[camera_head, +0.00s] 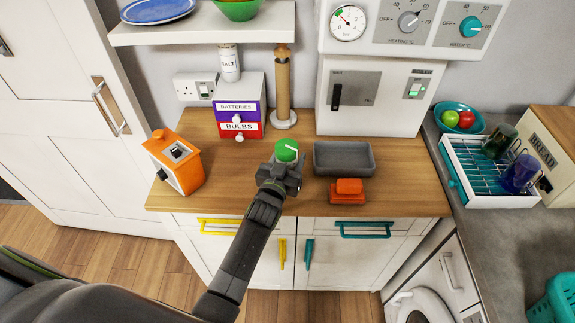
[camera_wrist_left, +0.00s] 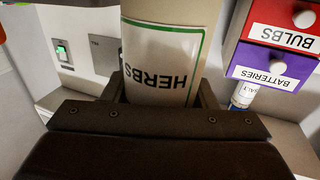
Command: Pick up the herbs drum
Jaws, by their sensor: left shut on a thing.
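The herbs drum has a green lid (camera_head: 286,150) in the head view, and my left gripper hides most of its body there. In the left wrist view the herbs drum (camera_wrist_left: 160,60) is cream with a green-edged HERBS label that reads upside down. My left gripper (camera_head: 280,172) is shut on the drum, with a finger on each side of it. I cannot tell whether the drum's base touches the wooden counter (camera_head: 225,200). My right gripper is not in view.
A grey tray (camera_head: 344,158) and an orange block (camera_head: 348,190) are to the right. An orange box (camera_head: 175,160) stands at left.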

